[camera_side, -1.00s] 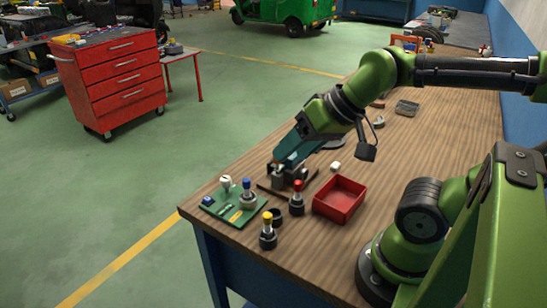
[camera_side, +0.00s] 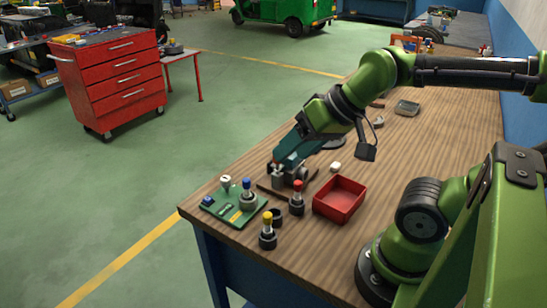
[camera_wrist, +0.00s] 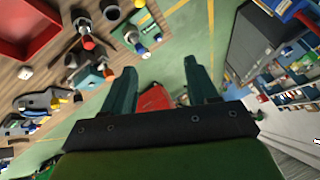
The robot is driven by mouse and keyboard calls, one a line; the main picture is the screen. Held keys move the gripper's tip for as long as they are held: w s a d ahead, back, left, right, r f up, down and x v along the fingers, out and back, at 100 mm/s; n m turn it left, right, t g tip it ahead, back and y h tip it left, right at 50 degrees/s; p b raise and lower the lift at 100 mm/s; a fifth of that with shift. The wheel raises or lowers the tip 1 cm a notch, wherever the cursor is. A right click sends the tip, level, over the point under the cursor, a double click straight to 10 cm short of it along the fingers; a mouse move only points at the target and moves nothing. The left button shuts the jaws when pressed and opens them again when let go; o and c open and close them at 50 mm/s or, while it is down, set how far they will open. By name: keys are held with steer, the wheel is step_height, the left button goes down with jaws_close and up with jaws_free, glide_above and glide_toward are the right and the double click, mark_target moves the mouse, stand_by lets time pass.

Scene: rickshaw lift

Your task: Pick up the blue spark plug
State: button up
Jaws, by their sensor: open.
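The blue spark plug (camera_side: 247,192) stands upright in a dark holder on the green board (camera_side: 222,212), near the table's left corner in the side view. My gripper (camera_side: 277,172) points down and left, above the table behind and to the right of the blue plug, apart from it. In the wrist view my gripper (camera_wrist: 162,78) shows two separated teal fingers with nothing held between them.
A white-topped part (camera_side: 226,182) stands on the board beside the blue plug.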

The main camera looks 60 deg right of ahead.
steer(key=shift+c, duration=0.4)
steer(key=n+g+h, duration=0.2)
steer(key=n+g, duration=0.5)
steer(key=n, duration=0.6)
glide_toward(246, 179)
step_height(246, 179, down, 7)
steer(key=shift+s+r, duration=0.15)
steer(key=shift+r, duration=0.05)
steer(key=shift+w+f, duration=0.1)
steer(key=shift+f, duration=1.35)
steer(key=shift+w+f, duration=0.15)
steer(key=shift+f, duration=1.3)
jaws_close()
